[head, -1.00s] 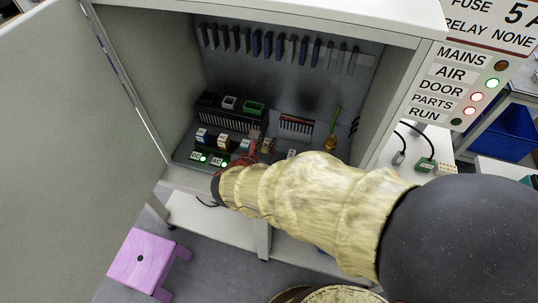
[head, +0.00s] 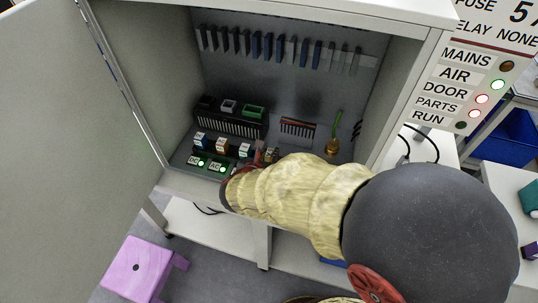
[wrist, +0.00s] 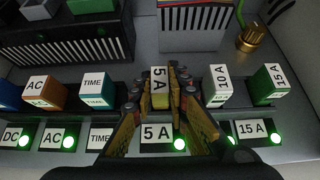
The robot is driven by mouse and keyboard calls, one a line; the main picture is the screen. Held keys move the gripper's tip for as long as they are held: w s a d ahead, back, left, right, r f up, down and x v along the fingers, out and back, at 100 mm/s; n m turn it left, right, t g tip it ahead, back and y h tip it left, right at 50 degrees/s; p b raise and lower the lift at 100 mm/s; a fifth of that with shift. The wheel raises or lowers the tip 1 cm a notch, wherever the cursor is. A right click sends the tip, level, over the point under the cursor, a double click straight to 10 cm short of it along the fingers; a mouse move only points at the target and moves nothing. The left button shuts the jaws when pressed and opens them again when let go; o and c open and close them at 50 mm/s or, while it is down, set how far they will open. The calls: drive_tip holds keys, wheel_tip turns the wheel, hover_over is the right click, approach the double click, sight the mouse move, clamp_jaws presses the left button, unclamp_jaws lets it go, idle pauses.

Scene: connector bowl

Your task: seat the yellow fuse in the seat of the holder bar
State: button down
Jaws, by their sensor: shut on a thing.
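The yellow fuse (wrist: 160,84), with a white 5 A label on top, stands roughly upright between the fingers of my gripper (wrist: 168,100) in the wrist view. The fingers are shut on it from both sides. It is in line with the 5 A label (wrist: 157,132) of the black holder bar (wrist: 74,111), whose lamp is green. The fuse's lower end and the seat are hidden by the fingers, so I cannot tell how deep it sits. In the head view my forearm covers most of my gripper.
An orange AC block (wrist: 45,92) and a blue TIME block (wrist: 97,88) stand left of the fuse. A white 10 A block (wrist: 218,84) and a green 15 A block (wrist: 269,84) stand to the right. A brass fitting (wrist: 252,37) is behind. Cabinet walls flank the space.

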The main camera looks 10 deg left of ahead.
drive_tip(key=c, duration=1.7)
unclamp_jaws()
drive_tip(key=shift+c, duration=0.2)
drive_tip(key=shift+s+r, duration=0.1)
drive_tip(key=shift+r, duration=0.15)
drive_tip(key=p+v, duration=0.4)
drive_tip(key=v, duration=0.7)
drive_tip(key=shift+s+p, duration=0.35)
drive_tip(key=shift+a+r, duration=0.1)
